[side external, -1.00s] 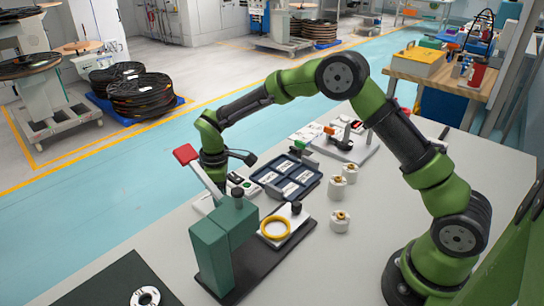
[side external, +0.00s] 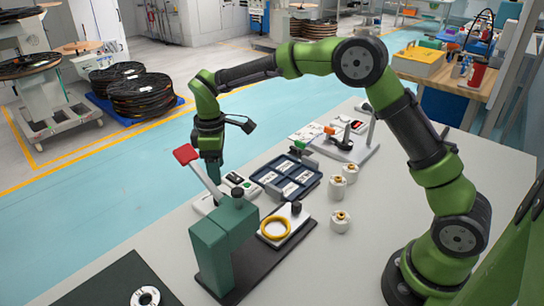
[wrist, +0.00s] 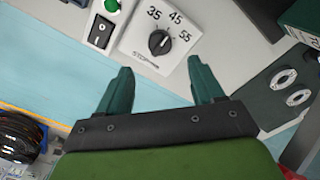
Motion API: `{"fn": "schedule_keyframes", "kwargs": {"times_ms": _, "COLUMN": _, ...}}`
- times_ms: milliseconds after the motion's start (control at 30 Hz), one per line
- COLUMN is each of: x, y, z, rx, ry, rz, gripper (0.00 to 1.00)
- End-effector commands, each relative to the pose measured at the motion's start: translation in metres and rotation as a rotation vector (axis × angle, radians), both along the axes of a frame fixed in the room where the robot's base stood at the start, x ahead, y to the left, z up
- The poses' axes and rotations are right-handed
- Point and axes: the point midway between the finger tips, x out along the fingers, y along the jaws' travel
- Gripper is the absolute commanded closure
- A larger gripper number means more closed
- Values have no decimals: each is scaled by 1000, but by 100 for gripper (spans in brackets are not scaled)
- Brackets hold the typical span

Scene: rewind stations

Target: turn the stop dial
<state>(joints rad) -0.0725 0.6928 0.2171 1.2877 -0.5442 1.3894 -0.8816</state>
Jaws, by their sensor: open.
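The stop dial (wrist: 160,42) is a round black knob on a white plate marked 35, 45, 55 and STOP, in the upper middle of the wrist view. A small light mark shows on the knob's upper right side. My gripper (wrist: 160,65) is open and empty, its two green fingers apart, with the dial between and beyond their tips. In the side view my gripper (side external: 213,172) points down over the panel area behind the red-handled lever, apart from the dial as far as I can tell. The dial cannot be made out there.
A black rocker switch (wrist: 101,31) and a green button (wrist: 113,5) sit beside the dial. A green press with a red lever handle (side external: 186,154) stands in front of my gripper. A dark tray (side external: 287,178), a yellow ring (side external: 274,227) and white cylinders (side external: 340,221) are to the right.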

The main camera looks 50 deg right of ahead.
Motion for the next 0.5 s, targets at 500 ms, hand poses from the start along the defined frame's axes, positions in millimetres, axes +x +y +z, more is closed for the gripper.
{"fn": "schedule_keyframes", "kwargs": {"times_ms": 500, "x": 0, "y": 0, "z": 80, "rx": -1, "ry": 1, "rz": 0, "gripper": 33}}
